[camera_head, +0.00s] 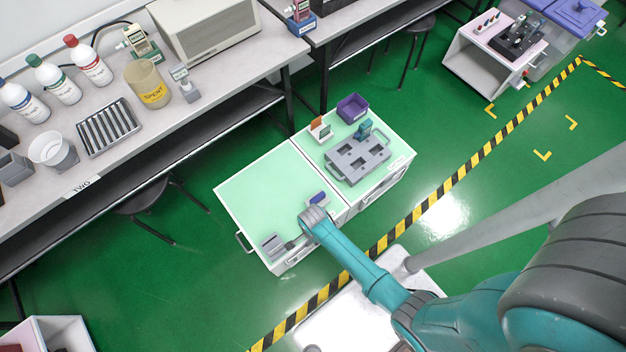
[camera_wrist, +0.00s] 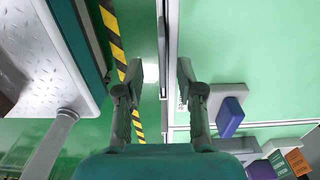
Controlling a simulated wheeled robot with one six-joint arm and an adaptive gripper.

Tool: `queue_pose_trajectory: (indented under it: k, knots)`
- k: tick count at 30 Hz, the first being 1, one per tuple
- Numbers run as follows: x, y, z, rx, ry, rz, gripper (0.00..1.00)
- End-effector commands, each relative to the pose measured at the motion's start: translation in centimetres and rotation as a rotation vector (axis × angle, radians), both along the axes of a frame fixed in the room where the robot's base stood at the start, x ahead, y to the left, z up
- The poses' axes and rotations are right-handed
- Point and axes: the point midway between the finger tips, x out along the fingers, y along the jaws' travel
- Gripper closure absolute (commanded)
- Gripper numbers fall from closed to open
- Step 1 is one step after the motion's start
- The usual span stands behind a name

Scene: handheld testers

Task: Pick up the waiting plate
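A grey plate with several dark square openings (camera_head: 357,160) lies flat on the right half of the pale-green cart top (camera_head: 255,195). I take it for the waiting plate. The plate is not clearly visible in the wrist view.
A blue block (camera_wrist: 230,117) on a grey base sits right of my fingers. Beside the plate are a purple bin (camera_head: 352,108), an orange-and-white holder (camera_head: 319,129) and a teal device (camera_head: 364,129). The cart's left half is mostly bare. A cluttered bench (camera_head: 205,105) stands behind.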

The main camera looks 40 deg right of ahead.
Motion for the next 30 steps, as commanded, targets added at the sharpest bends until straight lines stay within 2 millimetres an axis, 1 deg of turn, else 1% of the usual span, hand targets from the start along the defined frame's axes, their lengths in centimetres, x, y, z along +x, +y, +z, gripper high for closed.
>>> queue_pose_trajectory:
  k: [3,9,12,18,19,20,21,23,24,30]
  knots:
    - [0.3,-0.4,-1.6,0.0,0.001,-0.002,0.62]
    - [0.3,-0.4,-3.5,0.0,0.0,0.0,0.62]
    - [0.3,-0.3,-3.8,0.0,0.0,0.0,0.62]
    - [0.3,-0.3,-3.8,0.0,-0.001,0.0,0.62]
    - [0.3,-0.3,-3.8,0.0,-0.001,0.0,0.65]
    - [0.3,-0.3,-3.8,0.0,-0.001,0.0,0.72]
    - [0.3,-0.3,-3.8,0.0,-0.001,0.0,0.82]
    - [0.3,-0.3,-3.8,0.0,-0.001,0.0,0.97]
    - [0.3,-0.3,-3.8,0.0,-0.001,0.0,1.0]
    - [0.3,-0.3,-3.8,0.0,-0.001,0.0,1.0]
